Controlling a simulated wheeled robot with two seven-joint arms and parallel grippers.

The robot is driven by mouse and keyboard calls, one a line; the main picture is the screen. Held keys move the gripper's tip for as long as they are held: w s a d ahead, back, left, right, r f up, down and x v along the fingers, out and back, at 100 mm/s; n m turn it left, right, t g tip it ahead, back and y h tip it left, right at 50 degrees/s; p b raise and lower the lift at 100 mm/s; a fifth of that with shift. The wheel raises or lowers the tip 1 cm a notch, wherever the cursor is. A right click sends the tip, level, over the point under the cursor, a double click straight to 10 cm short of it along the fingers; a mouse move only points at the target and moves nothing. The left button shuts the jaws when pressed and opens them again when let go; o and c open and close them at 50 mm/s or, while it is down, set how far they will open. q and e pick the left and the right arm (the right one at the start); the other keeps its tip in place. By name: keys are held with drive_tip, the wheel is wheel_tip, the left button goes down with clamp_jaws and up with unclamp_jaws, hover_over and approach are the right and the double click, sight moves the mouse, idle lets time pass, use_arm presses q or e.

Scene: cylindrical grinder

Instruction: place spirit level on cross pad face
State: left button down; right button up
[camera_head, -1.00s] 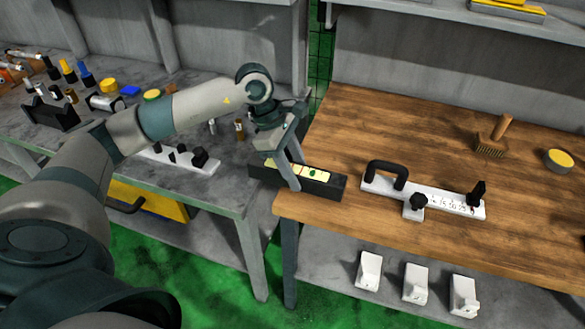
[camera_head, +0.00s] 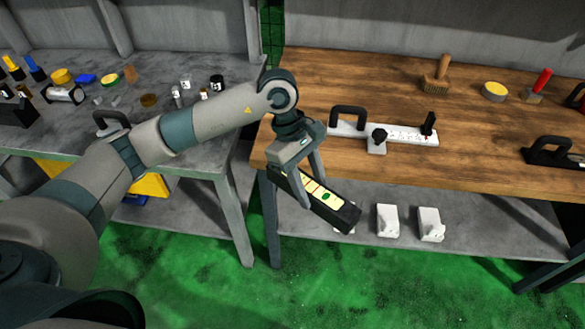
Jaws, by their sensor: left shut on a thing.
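The spirit level is a dark bar with a pale yellow top and a green spot (camera_head: 335,207). My left gripper (camera_head: 311,190) is shut on it around its middle. The level hangs tilted in the picture, its right end lower, in front of the wooden bench's front edge and apart from the bench top. A white, roughly cross-shaped plate (camera_head: 405,135) lies on the wooden bench, with a black arched handle, a black knob and a black upright piece. I cannot tell for certain whether it is the cross pad. My right gripper is not in view.
The wooden bench (camera_head: 480,165) has clear room right of the white plate. A brush (camera_head: 437,77), a round yellow-topped tin (camera_head: 494,92) and a black handled tool (camera_head: 556,153) stand there. White blocks (camera_head: 387,220) sit on the lower shelf. A grey bench (camera_head: 190,75) with small items is left.

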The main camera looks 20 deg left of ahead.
sight(312, 211)
use_arm(q)
drive_tip(key=s+m, duration=0.1)
drive_tip(key=s+f+m+g, duration=0.1)
drive_tip(key=f+m, duration=0.1)
drive_tip(key=m, duration=0.1)
drive_tip(key=shift+s+d+f+y, duration=0.2)
drive_tip(key=shift+s+d+y, duration=0.2)
drive_tip(key=s+a+f+m+g+y, duration=0.1)
drive_tip(key=s+a+f+m+y, duration=0.2)
drive_tip(key=a+m, duration=0.6)
wheel_tip(312, 211, down, 3)
drive_tip(key=s, duration=0.2)
drive_tip(key=shift+s+a+r+m+g, duration=0.15)
drive_tip(key=shift+s+a+m+g, duration=0.15)
drive_tip(key=shift+s, duration=0.1)
drive_tip(key=shift+d, duration=0.1)
